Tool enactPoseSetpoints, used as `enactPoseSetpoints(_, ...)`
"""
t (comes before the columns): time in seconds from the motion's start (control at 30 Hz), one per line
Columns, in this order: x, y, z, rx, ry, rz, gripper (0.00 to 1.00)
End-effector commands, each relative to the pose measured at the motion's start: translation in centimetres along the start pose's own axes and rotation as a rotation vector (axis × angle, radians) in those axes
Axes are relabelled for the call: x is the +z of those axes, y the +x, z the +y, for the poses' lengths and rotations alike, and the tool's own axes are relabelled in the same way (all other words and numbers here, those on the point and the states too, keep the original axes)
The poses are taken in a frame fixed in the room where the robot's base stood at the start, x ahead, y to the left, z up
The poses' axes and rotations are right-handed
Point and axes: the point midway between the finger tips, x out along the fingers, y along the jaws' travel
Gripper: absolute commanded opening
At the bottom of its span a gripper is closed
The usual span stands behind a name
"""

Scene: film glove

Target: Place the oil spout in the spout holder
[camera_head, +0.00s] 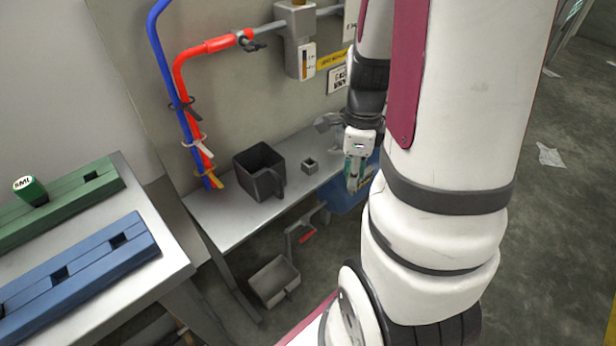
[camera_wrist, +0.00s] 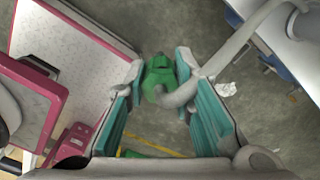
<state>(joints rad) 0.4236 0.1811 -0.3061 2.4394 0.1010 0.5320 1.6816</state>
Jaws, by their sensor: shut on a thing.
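My gripper (camera_wrist: 161,72) has teal finger pads closed on a green piece (camera_wrist: 158,66) with a curved grey tube, which looks like the oil spout. The grey tube (camera_wrist: 205,75) runs to the upper right in the wrist view. In the head view my gripper (camera_head: 355,178) hangs at the right end of the grey bench, and the spout in it cannot be made out clearly.
A dark square pitcher (camera_head: 260,170) stands on the bench (camera_head: 225,205) left of the socket. Red and blue pipes (camera_head: 187,100) rise behind it. Green (camera_head: 70,203) and blue (camera_head: 85,265) racks with square holes lie on the left table. A grey bin (camera_head: 274,281) sits below the bench.

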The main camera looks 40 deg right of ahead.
Motion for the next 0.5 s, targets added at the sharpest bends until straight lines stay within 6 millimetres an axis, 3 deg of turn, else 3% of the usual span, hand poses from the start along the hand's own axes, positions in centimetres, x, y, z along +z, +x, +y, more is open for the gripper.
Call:
enactPoseSetpoints(0.17, 0.9, 0.6, -0.9, -0.001, 0.025, -0.001, 0.00)
enactPoseSetpoints(0.5, 7.0, 1.4, -6.4, -0.002, 0.022, -0.001, 0.00)
